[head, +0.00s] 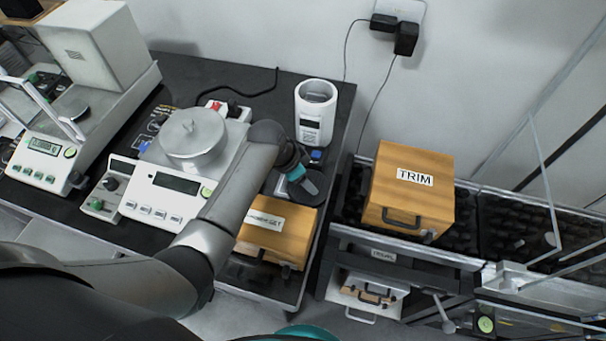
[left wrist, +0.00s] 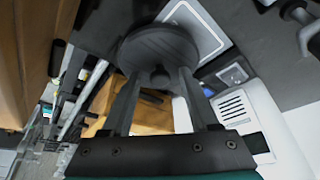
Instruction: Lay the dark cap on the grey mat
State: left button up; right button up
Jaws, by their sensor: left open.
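The dark cap (left wrist: 160,45) is a round disc with a small knob, in the upper middle of the left wrist view. My left gripper (left wrist: 158,82) is open, its two fingers on either side of the knob with gaps. A grey mat (left wrist: 198,28) with a pale border shows behind the cap's right side and is partly covered by it. I cannot tell whether the cap rests flat on the mat. My right gripper is not in view.
A white cylindrical device (head: 314,115) stands just behind my left gripper. A balance with a round pan (head: 192,135) is to the left, under my forearm.

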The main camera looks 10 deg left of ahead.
pick_arm(q)
jog(key=p+v, duration=0.3)
jog(key=v, duration=0.9)
